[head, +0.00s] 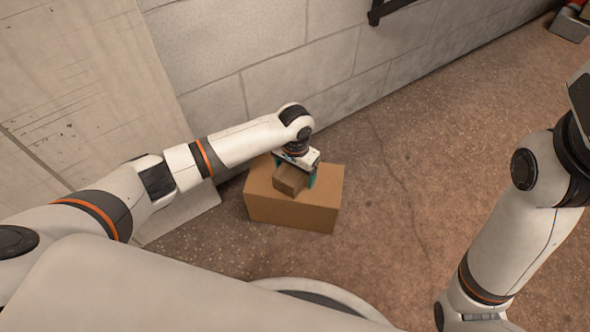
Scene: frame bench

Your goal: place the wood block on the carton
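The wood block (289,181) is a small brown block over the top of the carton (292,211), a plain cardboard box on the floor near the wall. The block looks to rest on the carton's top face, though its underside is hard to make out. My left gripper (295,172) points down over the block, with one teal finger on each side of it. Whether the fingers press on the block or stand slightly apart cannot be told. The gripper body hides the block's far end. My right arm is at the right edge, and its gripper is out of view.
A pale block wall (270,50) runs close behind the carton. A large light panel (80,90) stands at the left. The speckled brown floor (420,170) is clear to the right of the carton. A grey and red object (570,24) sits far off at top right.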

